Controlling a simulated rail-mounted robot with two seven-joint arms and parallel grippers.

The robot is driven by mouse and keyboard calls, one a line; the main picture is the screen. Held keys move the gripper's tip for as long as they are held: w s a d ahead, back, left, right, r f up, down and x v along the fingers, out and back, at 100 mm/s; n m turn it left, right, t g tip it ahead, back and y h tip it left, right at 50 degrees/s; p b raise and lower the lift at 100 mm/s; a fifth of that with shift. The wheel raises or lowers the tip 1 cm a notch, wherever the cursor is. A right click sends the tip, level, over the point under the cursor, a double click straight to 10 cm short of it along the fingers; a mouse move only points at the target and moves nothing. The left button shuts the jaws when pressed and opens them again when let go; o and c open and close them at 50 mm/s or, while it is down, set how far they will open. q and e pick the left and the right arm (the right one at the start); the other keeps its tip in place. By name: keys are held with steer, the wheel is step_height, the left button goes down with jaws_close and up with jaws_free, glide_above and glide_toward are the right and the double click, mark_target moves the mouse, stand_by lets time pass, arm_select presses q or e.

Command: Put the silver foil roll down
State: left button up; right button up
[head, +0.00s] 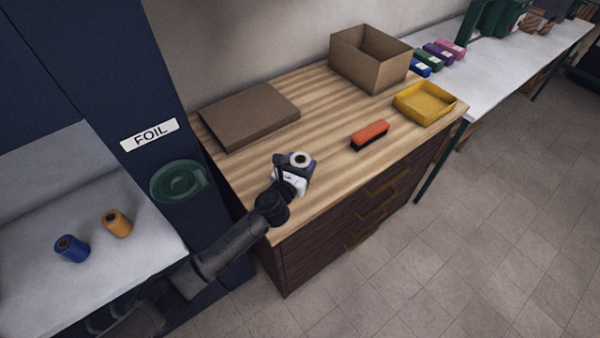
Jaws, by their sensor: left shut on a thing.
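The silver foil roll (300,158) shows as a pale ring-shaped end with a dark core, over the front left part of the wooden worktop (330,185). My left gripper (293,175) comes in from the lower left and is shut on the roll. The gripper hides much of the roll's side. I cannot tell whether the roll touches the worktop or is held just above it. My right gripper is not in view.
A flat brown box (248,115), an open cardboard box (370,60), a red-orange brush (370,134) and a yellow tray (425,103) are on the worktop. A blue roll (71,248) and an orange roll (117,223) stand on the white shelf (60,200) beside the FOIL label (150,134).

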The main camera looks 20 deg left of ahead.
arm_select(q)
steer(key=shift+f+b, duration=1.05)
steer(key=shift+f, duration=1)
steer(key=shift+a, duration=0.1)
steer(key=shift+f, duration=0.2)
steer(key=o, duration=1)
